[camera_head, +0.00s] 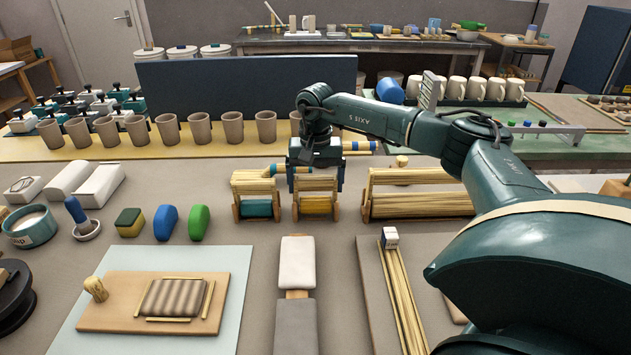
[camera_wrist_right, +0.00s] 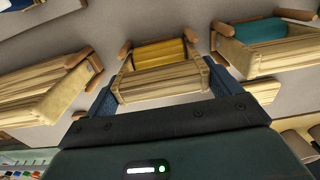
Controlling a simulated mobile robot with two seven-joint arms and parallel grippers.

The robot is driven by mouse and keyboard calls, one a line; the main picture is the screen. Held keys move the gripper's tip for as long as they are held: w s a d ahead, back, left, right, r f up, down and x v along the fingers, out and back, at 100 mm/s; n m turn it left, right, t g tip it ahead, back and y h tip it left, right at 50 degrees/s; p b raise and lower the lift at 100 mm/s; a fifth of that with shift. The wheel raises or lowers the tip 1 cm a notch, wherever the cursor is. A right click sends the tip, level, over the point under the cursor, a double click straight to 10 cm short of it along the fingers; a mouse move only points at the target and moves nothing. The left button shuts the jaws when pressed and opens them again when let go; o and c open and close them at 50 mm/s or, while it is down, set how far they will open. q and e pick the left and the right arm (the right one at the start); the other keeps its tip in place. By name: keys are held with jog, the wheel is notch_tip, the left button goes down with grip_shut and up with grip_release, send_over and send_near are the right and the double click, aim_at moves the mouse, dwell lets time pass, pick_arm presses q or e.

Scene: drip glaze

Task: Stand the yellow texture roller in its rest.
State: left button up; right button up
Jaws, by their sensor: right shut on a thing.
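The yellow texture roller (camera_head: 317,206) shows as a yellow drum low between brown wooden side pieces, below pale wooden slats. In the right wrist view the yellow drum (camera_wrist_right: 160,54) lies just beyond the slats. My right gripper (camera_head: 315,178) comes down from above, and its two blue fingers (camera_wrist_right: 157,92) press the two ends of this slatted piece. Which part is roller and which is rest I cannot tell; the gripper hides the upper back. The piece looks upright on or very near the table. My left gripper is not in view.
A similar slatted piece with a teal drum (camera_head: 256,208) stands close on the left. A wider slatted rack (camera_head: 420,204) stands on the right. A row of cups (camera_head: 232,128) is behind. Sponges (camera_head: 166,222) and a board (camera_head: 120,318) lie front left.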

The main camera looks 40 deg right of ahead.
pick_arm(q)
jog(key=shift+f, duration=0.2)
pick_arm(e)
jog(key=shift+f, duration=0.35)
jog(key=o, duration=1.2)
jog(key=shift+o, duration=0.2)
jog(key=shift+r+p, duration=2.65)
jog(key=shift+r, duration=0.9)
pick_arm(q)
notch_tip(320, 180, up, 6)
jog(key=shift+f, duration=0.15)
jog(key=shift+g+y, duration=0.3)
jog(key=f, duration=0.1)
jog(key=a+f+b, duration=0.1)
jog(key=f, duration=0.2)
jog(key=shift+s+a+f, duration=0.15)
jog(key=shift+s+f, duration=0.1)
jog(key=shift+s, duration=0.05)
pick_arm(e)
notch_tip(320, 180, up, 13)
